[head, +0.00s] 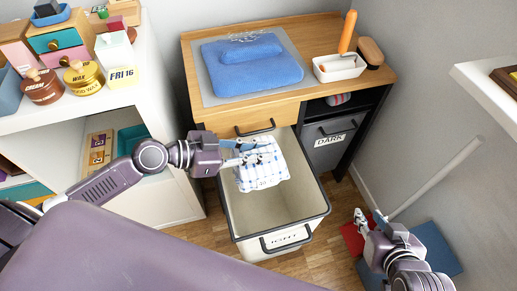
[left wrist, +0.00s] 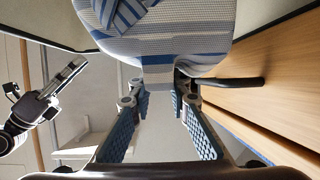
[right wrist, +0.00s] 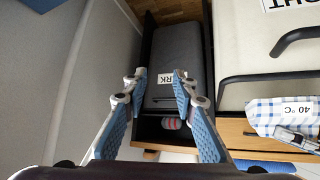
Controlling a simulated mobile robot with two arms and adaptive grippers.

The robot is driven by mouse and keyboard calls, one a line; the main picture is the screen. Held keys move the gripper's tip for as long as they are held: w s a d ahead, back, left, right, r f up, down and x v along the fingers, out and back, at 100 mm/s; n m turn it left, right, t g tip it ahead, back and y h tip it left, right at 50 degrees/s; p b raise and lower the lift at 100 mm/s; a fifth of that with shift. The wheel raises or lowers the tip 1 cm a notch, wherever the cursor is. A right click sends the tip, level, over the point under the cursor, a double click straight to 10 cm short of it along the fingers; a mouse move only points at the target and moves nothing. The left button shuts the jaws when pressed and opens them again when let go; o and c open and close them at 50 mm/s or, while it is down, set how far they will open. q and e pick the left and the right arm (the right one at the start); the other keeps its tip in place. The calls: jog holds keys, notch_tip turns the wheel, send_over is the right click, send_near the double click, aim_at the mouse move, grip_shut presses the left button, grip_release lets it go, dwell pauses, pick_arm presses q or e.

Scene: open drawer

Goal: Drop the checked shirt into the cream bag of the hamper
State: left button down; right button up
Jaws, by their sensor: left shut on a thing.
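The checked shirt (head: 262,172), white with blue lines and a 40 °C tag, hangs from my left gripper (head: 254,152). In the left wrist view the fingertips (left wrist: 158,88) are shut on the cloth (left wrist: 160,45). The shirt hangs over the opening of the cream bag (head: 247,211), a pulled-out hamper compartment labelled LIGHT; I cannot tell how far it reaches below the rim. The shirt's tag side also shows in the right wrist view (right wrist: 265,112). My right gripper (head: 368,220) is open and empty, right of the hamper; its fingers (right wrist: 157,88) stand apart.
A grey bin (head: 326,150) labelled DARK sits in the cabinet right of the bag. The wooden top (head: 300,35) holds a folded blue cloth (head: 252,62) and a white tray with a brush (head: 340,66). A white shelf unit (head: 160,90) stands left.

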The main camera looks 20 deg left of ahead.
pick_arm(q)
jog(key=shift+f+b, duration=0.3)
jog(key=shift+f, duration=0.25)
pick_arm(e)
jog(key=shift+w+a+r+t+y, duration=0.15)
jog(key=shift+w+a+r+t, duration=0.2)
jog(key=shift+w+r+t, duration=0.4)
jog(key=shift+w+a+r+t+y, duration=0.15)
jog(key=shift+w+a+r+t, duration=0.25)
jog(key=shift+w+r, duration=0.55)
jog(key=shift+d, duration=0.1)
pick_arm(q)
jog(key=c, duration=1.7)
grip_release()
jog(key=shift+c, duration=0.2)
jog(key=v, duration=1.2)
jog(key=shift+s, duration=0.1)
